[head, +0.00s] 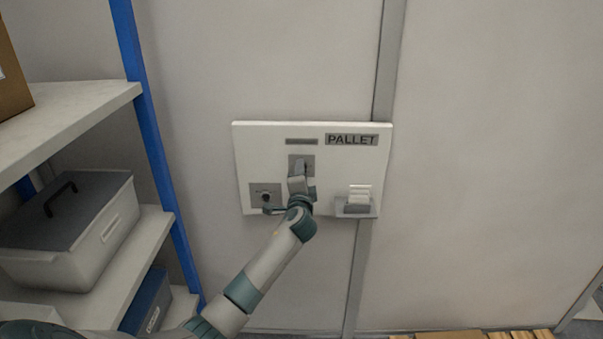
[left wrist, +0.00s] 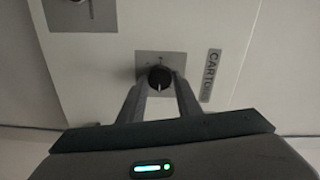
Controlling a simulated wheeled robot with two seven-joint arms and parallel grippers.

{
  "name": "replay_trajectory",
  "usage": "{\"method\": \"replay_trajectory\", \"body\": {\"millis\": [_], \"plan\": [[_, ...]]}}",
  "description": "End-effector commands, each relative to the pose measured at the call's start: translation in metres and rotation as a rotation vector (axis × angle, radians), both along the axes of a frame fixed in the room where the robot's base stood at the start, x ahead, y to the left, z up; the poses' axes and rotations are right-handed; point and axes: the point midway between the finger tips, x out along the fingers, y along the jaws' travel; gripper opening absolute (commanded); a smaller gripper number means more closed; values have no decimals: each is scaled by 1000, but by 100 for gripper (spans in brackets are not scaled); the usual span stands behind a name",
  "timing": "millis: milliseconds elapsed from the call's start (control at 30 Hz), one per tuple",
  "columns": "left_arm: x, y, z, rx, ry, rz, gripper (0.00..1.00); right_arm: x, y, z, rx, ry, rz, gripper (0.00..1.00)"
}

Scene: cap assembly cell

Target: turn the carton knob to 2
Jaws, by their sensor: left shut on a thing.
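The carton knob (left wrist: 159,76) is a round black knob with a white pointer line, on a grey square plate beside a label reading CARTON (left wrist: 210,75) in the left wrist view. The knob's scale marks are too small and dark to read. My left gripper (left wrist: 158,84) is shut on the knob, one finger on each side. In the head view my left gripper (head: 300,170) covers the knob on the upper grey plate (head: 310,158) of the white panel (head: 335,168). My right gripper is not in view.
A second knob (head: 265,196) sits on a grey plate at the panel's lower left, close to my gripper. A PALLET label (head: 351,140) and a holder with white cards (head: 357,204) are at the right. Shelving with a blue post (head: 150,120) stands left.

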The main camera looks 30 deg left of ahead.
Motion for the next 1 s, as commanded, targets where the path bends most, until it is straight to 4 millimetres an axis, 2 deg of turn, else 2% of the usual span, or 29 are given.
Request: {"method": "replay_trajectory", "body": {"millis": [233, 267, 300, 333, 767, 1000], "plan": [[0, -1, 0, -1, 0, -1, 8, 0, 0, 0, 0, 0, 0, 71], [0, -1, 0, -1, 0, -1, 35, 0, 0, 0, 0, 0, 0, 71], [0, -1, 0, -1, 0, -1, 45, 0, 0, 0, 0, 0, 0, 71], [0, -1, 0, -1, 0, -1, 49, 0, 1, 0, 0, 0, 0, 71], [-2, -2, -1, -2, -1, -1, 49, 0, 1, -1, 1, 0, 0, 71], [-18, -12, -3, -3, -1, -2, 49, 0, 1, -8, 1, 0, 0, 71]]}}
